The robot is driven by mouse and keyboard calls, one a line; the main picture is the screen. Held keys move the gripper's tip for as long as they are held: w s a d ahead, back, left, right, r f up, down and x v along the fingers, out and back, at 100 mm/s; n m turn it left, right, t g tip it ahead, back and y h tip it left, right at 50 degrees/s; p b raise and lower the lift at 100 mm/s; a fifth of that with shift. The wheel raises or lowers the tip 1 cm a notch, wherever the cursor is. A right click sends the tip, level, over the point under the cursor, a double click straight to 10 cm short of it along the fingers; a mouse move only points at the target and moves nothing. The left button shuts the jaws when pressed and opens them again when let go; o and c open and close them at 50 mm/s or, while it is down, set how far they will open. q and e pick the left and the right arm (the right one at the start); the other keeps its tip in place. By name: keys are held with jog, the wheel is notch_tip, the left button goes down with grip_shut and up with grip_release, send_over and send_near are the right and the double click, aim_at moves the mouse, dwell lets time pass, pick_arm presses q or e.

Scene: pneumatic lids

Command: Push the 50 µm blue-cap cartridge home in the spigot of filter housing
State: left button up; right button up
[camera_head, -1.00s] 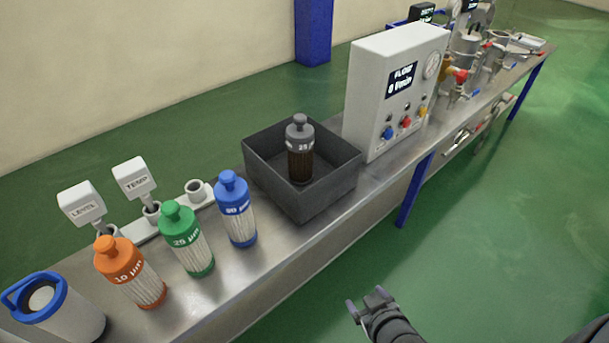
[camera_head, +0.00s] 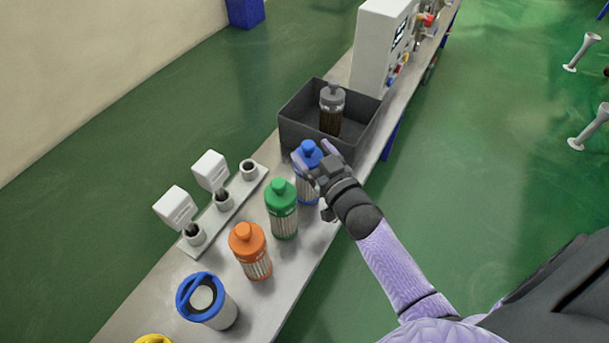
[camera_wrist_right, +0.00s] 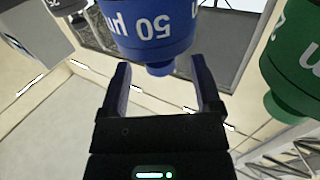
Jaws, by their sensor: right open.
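The blue-cap cartridge (camera_head: 306,150) stands upright on the bench, at the end of a row, beside the dark grey bin. Its cap, marked 50 µm, fills the top middle of the right wrist view (camera_wrist_right: 150,28), upside down. My right gripper (camera_head: 316,160) is at this cap. Its jaws are open, one finger on each side of the cap's knob in the wrist view; I cannot tell whether they touch it. The filter housing (camera_head: 222,313), a pale cylinder with a blue rim and open top, stands nearer the front. Its spigot is not discernible. My left gripper is out of view.
A green-cap cartridge (camera_head: 282,196) stands close beside the blue one, then an orange-cap one (camera_head: 248,238). The dark bin (camera_head: 300,142) holds a grey-cap cartridge (camera_head: 332,98). Two white sensor heads (camera_head: 174,206) stand on the left. A yellow object (camera_head: 154,339) is cut off below.

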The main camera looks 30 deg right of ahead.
aim_at(305, 141)
jog(key=w+b, duration=0.1)
jog(key=w, duration=0.2)
jog(key=shift+w, duration=0.2)
jog(key=shift+w+r, duration=0.2)
jog(key=shift+w, duration=0.2)
grip_shut()
dwell(0.8)
